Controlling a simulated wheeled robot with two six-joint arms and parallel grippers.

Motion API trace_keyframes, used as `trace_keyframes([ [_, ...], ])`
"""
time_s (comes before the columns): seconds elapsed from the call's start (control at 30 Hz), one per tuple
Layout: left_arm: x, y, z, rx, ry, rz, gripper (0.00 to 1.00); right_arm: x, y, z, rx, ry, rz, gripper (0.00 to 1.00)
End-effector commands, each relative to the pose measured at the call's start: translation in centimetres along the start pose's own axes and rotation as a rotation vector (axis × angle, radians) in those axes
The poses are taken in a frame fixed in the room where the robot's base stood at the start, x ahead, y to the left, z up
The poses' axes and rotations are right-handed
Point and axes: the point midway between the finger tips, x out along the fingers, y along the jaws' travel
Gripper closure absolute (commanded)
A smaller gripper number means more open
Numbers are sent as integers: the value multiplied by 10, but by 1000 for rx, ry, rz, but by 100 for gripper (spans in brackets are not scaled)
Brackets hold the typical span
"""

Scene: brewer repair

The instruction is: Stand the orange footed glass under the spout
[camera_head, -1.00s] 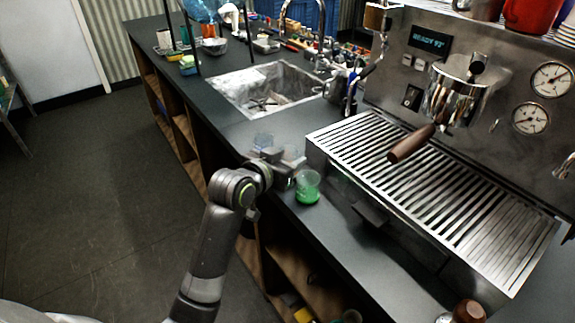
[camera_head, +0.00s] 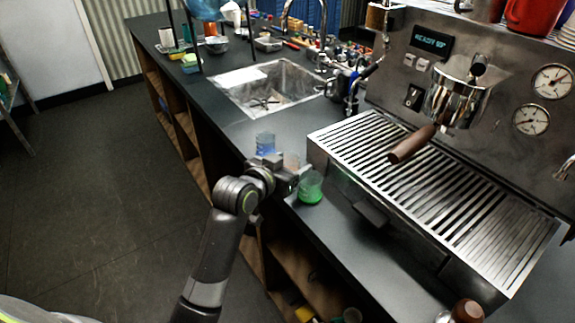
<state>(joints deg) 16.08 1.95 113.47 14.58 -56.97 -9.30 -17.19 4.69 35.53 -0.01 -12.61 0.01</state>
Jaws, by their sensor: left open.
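The orange footed glass (camera_head: 292,160) shows as a small pale orange shape on the dark counter, between a blue glass (camera_head: 265,144) and a green glass (camera_head: 311,188). Its lower part is hidden behind my left gripper (camera_head: 288,178), which is low at the counter edge, right in front of it. The left jaws are open; whether they touch or surround the glass cannot be told. The portafilter with the spout (camera_head: 454,98) sits on the steel espresso machine, its brown handle pointing toward me, above the slatted drip tray (camera_head: 440,190). My right gripper is out of view.
The green glass stands close beside the left gripper, near the drip tray's left edge. A sink (camera_head: 268,88) lies behind the glasses. A brown knobbed tool (camera_head: 467,311) is at the bottom right. The drip tray top is clear.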

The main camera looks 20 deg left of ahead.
Motion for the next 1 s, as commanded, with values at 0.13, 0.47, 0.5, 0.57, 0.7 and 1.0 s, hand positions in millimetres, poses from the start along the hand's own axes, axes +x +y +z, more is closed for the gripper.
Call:
trace_keyframes([
  [0.13,1,0,2,1,1,0,35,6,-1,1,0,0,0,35],
  [0.47,-41,1,0,1,2,0,35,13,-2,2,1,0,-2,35],
  [0.5,-49,1,0,1,2,0,35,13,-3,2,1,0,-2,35],
  [0.57,-60,1,0,2,2,0,35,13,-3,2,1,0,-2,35],
  [0.7,-89,1,0,3,0,-1,35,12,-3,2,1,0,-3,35],
  [1.0,-154,1,-1,6,0,-1,35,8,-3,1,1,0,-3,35],
])
